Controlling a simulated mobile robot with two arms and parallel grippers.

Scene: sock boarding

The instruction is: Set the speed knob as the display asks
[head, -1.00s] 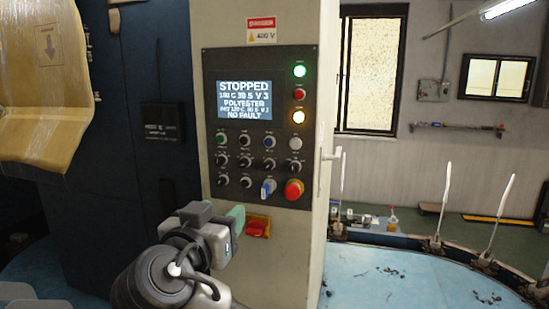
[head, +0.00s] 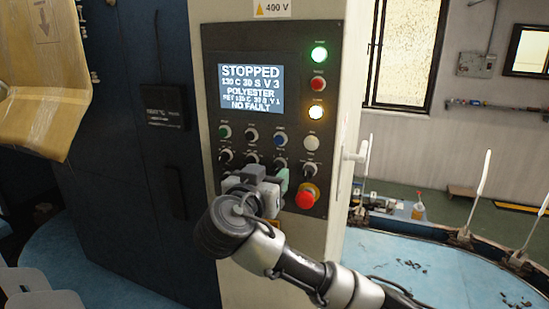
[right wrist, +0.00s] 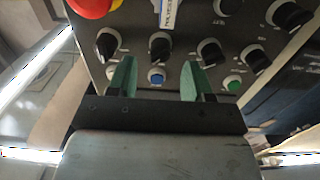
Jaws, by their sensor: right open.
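The display (head: 251,88) reads STOPPED, 130 C 30 S V 3, POLYESTER, and NO FAULT. The small set line above NO FAULT is hard to read. Black knobs with white pointers sit below it, including one at the right end of a row (head: 312,170). My right gripper (head: 277,181) is in front of the lower panel and hides some knobs. In the right wrist view its green fingers (right wrist: 156,78) are open and empty. A black knob (right wrist: 160,47) and a blue button (right wrist: 156,75) show between them. Knob labels are too small to read. My left gripper is out of view.
A red emergency stop (head: 306,197) is just right of the gripper. A round blue table (head: 400,250) with upright white forms stands at right.

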